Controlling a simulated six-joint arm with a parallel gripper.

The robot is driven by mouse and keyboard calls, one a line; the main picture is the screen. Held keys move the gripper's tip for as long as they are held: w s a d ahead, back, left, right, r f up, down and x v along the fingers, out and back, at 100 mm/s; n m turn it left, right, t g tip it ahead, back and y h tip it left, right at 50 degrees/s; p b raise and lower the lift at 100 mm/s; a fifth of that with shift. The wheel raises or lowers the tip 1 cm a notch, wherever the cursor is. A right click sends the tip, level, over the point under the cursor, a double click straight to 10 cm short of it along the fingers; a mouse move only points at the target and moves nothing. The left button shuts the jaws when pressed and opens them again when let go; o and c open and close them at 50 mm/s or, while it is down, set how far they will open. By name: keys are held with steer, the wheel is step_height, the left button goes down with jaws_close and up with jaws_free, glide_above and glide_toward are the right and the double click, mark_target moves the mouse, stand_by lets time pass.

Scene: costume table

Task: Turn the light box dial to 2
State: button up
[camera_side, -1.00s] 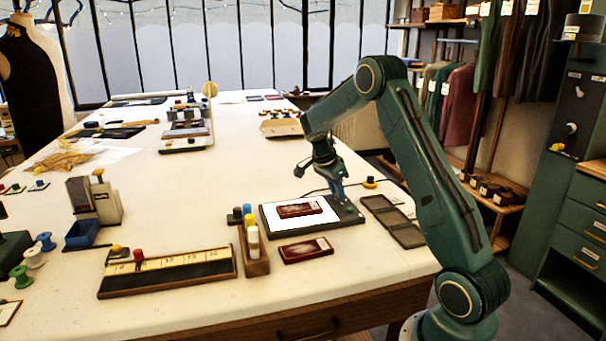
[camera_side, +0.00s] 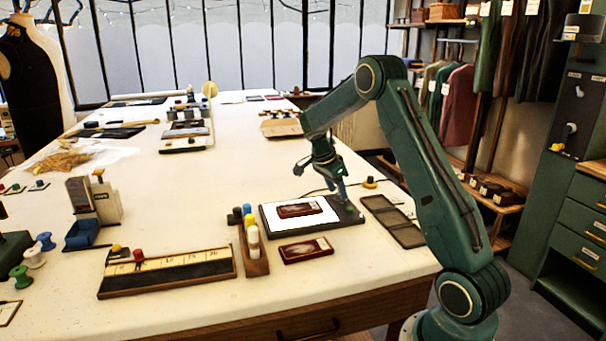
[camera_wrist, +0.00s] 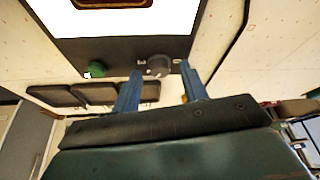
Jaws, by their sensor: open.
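The light box has a lit white panel and a dark frame (camera_side: 283,233), and lies near the table's front right. In the wrist view its dark edge strip (camera_wrist: 118,50) carries a round grey dial (camera_wrist: 158,65) and a green knob (camera_wrist: 97,70). Small white marks sit beside the dial, but I cannot read its setting. My gripper (camera_side: 341,194) is over the right end of the box. In the wrist view its blue fingers (camera_wrist: 161,78) are apart and empty, with the dial ahead, roughly between the tips. I cannot tell whether they touch it.
A dark red framed piece (camera_side: 299,210) lies on the lit panel, and a similar one (camera_side: 306,251) lies in front. A wooden rack with bottles (camera_side: 253,262) stands left of the box. A dark divided tray (camera_side: 393,221) lies to the right. A yellow knob (camera_side: 370,183) sits behind.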

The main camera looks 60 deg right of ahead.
steer(key=v, duration=1.3)
steer(key=shift+r, duration=0.2)
steer(key=shift+a, duration=0.1)
steer(key=s+a+r+n+t, duration=0.2)
steer(key=s+a+r+n, duration=0.2)
steer(key=a+n, duration=0.3)
steer(key=s+a+r+n+t, duration=0.25)
steer(key=a+r+n, duration=0.2)
steer(key=a, duration=0.35)
steer(key=s+a+f+n+t+y, duration=0.1)
steer(key=s+a+f+n+y, duration=0.1)
steer(key=s+a+n, duration=0.4)
steer(key=s+a+f+n+t+y, duration=0.2)
steer(key=s+a+n, duration=0.4)
steer(key=s+a, duration=0.3)
steer(key=shift+s+f, duration=0.2)
steer(key=shift+f, duration=0.3)
